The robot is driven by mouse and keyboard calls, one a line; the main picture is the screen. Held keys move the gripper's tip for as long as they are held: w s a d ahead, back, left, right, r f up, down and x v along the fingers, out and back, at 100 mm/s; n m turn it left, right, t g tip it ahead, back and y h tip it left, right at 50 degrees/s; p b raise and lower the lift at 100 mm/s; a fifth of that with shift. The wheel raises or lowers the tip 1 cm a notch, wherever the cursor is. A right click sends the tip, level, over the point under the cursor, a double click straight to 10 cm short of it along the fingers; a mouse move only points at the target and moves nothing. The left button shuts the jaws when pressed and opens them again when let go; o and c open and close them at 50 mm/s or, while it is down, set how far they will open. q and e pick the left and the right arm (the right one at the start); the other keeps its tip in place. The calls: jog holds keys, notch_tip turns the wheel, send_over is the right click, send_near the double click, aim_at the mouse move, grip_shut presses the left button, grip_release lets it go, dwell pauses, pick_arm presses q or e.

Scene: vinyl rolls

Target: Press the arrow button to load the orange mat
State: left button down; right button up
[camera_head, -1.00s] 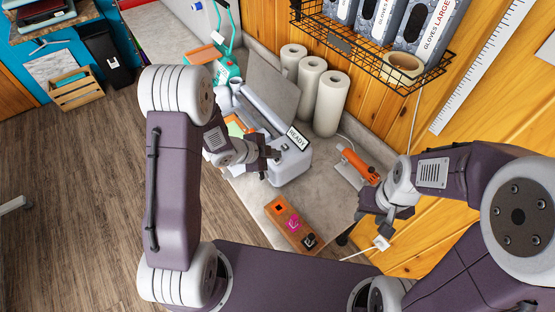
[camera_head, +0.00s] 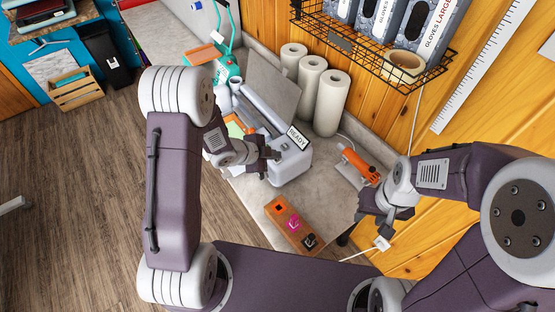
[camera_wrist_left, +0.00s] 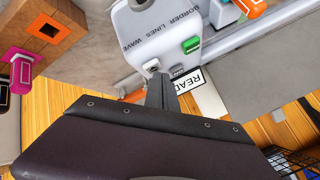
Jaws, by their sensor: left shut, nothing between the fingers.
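The white cutting machine (camera_head: 290,161) stands on the grey bench with its lid up and a READY sign (camera_head: 298,138) on it. In the left wrist view its end panel (camera_wrist_left: 150,22) reads BORDER, LINES, WAVE and carries a green button (camera_wrist_left: 191,44) and a small grey button (camera_wrist_left: 152,65); no arrow is readable. An orange-edged mat (camera_head: 236,127) lies at the machine's front, partly behind my left arm. My left gripper (camera_head: 273,160) is shut and empty, close to the panel; its tips (camera_wrist_left: 161,82) are near the grey button, contact unclear. My right gripper (camera_head: 378,222) hangs by the bench's right end.
An orange-handled tool (camera_head: 360,165) lies to the right. White rolls (camera_head: 331,104) stand behind the machine, and a wire shelf (camera_head: 405,78) hangs above.

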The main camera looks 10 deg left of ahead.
aim_at(275, 161)
pick_arm(q)
jog(key=shift+f, duration=0.25)
dwell(0.3)
jog(key=shift+r+p, duration=0.4)
jog(key=shift+r, duration=0.35)
notch_tip(275, 161, up, 6)
jog(key=p, duration=0.5)
